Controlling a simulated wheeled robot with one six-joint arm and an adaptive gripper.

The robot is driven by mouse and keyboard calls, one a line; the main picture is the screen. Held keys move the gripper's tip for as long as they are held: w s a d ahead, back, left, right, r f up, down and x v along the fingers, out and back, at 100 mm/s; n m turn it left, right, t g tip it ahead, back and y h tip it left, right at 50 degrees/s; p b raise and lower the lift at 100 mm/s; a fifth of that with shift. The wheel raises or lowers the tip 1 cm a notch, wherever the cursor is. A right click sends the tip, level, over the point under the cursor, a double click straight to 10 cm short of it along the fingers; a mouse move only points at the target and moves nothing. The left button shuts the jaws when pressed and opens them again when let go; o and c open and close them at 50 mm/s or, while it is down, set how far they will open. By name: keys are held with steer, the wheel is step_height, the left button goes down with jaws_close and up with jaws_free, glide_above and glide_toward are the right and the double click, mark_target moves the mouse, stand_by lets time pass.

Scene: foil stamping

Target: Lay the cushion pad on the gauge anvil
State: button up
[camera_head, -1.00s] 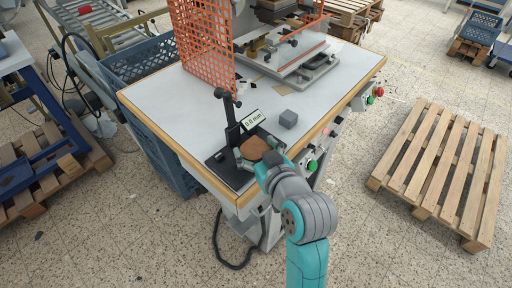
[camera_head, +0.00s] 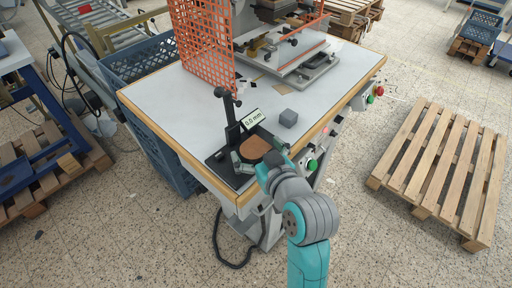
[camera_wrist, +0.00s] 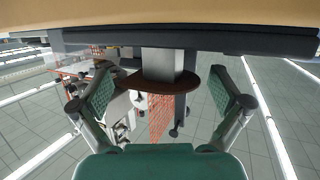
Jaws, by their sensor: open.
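The cushion pad (camera_head: 255,148) is a brown round disc. In the head view it lies level over the black-based gauge near the table's front corner. In the wrist view the pad (camera_wrist: 150,83) shows edge-on and appears to rest on the grey anvil block (camera_wrist: 160,60), with that picture upside down. The anvil is hidden under the pad in the head view. My gripper (camera_wrist: 163,103) is open, with one finger on each side of the pad and a gap to both. It also shows in the head view (camera_head: 260,157).
The gauge's black post (camera_head: 232,110) stands just behind the pad, with a 0.0 mm display (camera_head: 253,118). An orange mesh guard (camera_head: 203,45) stands behind. A pallet (camera_head: 440,175) lies right.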

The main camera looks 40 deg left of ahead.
steer(key=v, duration=1.1)
steer(key=shift+d, duration=0.25)
steer(key=shift+s+r, duration=0.1)
steer(key=s+d+f+m+t+h, duration=0.3)
steer(key=d+f+m+t+h, duration=0.4)
steer(key=d+f, duration=1.15)
steer(key=s+d+f+m+h, duration=0.1)
steer(key=s+d+m+h, duration=0.25)
steer(key=s+d, duration=0.7)
steer(key=s+d+r+m+h, duration=0.1)
steer(key=s+d, duration=0.1)
steer(key=s, duration=0.3)
steer(key=s+d+m+h, duration=0.1)
steer(key=s+d, duration=0.2)
steer(key=s, duration=0.3)
steer(key=shift+s+d+r+t, duration=0.25)
steer(key=shift+d+r+t, duration=0.05)
steer(key=shift+r, duration=0.1)
steer(key=shift+h, duration=0.25)
